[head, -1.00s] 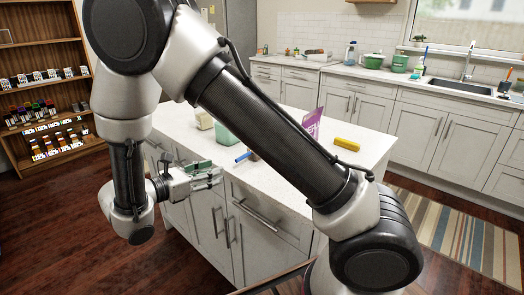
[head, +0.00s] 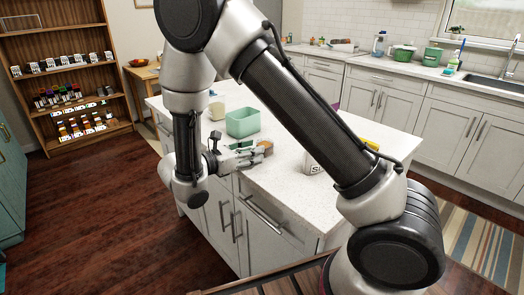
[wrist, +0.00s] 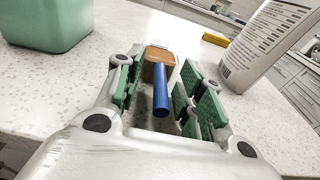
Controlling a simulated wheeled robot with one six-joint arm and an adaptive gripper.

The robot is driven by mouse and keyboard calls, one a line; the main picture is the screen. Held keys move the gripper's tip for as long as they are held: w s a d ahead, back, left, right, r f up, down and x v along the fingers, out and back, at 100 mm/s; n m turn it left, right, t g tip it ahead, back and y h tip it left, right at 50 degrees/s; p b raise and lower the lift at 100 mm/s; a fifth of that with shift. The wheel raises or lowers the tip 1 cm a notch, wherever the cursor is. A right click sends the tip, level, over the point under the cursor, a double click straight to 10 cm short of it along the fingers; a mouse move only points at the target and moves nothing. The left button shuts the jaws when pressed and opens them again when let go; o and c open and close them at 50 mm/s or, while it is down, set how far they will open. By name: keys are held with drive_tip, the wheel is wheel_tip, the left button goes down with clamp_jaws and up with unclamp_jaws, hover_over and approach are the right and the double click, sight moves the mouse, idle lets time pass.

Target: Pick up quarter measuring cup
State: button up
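A small measuring cup with a blue handle (wrist: 161,92) and a brown cup part (wrist: 158,55) lies on the white speckled counter, its handle pointing towards my gripper. I cannot read a size on it. In the wrist view my gripper (wrist: 160,95) is open, with green-padded fingers on both sides of the handle and gaps between. In the head view my gripper (head: 252,153) is at the island's left edge, and the brown cup part (head: 265,146) shows just beyond its fingertips; the handle is hidden there.
A green bin (head: 243,122) stands behind the cup and shows at left in the wrist view (wrist: 45,22). A white printed container (wrist: 268,45) stands to the right. A yellow item (wrist: 215,39) lies farther back. The island top (head: 275,185) is clear in front.

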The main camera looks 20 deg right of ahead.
drive_tip(key=shift+d, duration=0.2)
clamp_jaws()
